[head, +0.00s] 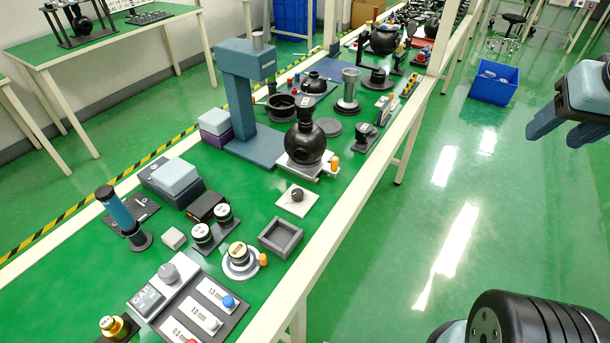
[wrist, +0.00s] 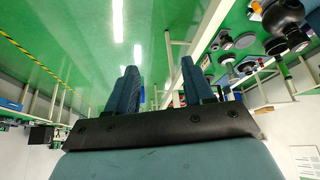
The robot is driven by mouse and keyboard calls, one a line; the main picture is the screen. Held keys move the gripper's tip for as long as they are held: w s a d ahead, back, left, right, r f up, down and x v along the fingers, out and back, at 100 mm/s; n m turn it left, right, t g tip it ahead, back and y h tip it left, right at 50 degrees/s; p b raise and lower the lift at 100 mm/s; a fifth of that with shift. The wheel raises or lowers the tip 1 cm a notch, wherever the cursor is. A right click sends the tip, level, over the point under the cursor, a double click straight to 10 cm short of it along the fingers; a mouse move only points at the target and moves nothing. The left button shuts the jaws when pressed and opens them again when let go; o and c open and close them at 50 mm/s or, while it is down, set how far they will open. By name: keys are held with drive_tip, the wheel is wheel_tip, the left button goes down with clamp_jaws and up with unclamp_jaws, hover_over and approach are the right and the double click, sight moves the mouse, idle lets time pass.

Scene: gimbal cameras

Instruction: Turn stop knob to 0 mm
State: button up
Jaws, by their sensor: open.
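Two small knobs stand out on the bench in the head view, and I cannot tell which is the stop knob. One is a dark knob (head: 297,195) on a white square plate near the bench's right edge. The other is a grey knob (head: 168,272) on a panel marked GAP at the lower left. No 0 mm mark is legible. My gripper (head: 566,128) is off the right side of the bench, over the floor, far from both knobs. In the wrist view its blue fingers (wrist: 158,78) are apart with nothing between them.
A slider panel (head: 205,312) marked 1.5, 1.0 and 0.5 lies beside the GAP panel. A grey square tray (head: 281,252), a black sphere on a stand (head: 306,143) and a tall blue column (head: 240,95) crowd the bench. A blue bin (head: 495,84) stands on the open floor.

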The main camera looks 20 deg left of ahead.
drive_tip(key=shift+o, duration=0.6)
drive_tip(key=shift+w+a+n, duration=0.25)
drive_tip(key=shift+w+n, duration=0.05)
drive_tip(key=shift+w, duration=0.05)
drive_tip(key=w+a+f+n+g, duration=0.2)
drive_tip(key=w+a+n, duration=0.4)
drive_tip(key=w+a, duration=0.2)
drive_tip(key=n+g, duration=0.4)
drive_tip(key=n, duration=1.1)
hover_over(298, 192)
wheel_tip(298, 192, down, 19)
wheel_tip(298, 192, down, 14)
drive_tip(key=shift+r, duration=0.2)
drive_tip(key=shift+c, duration=0.2)
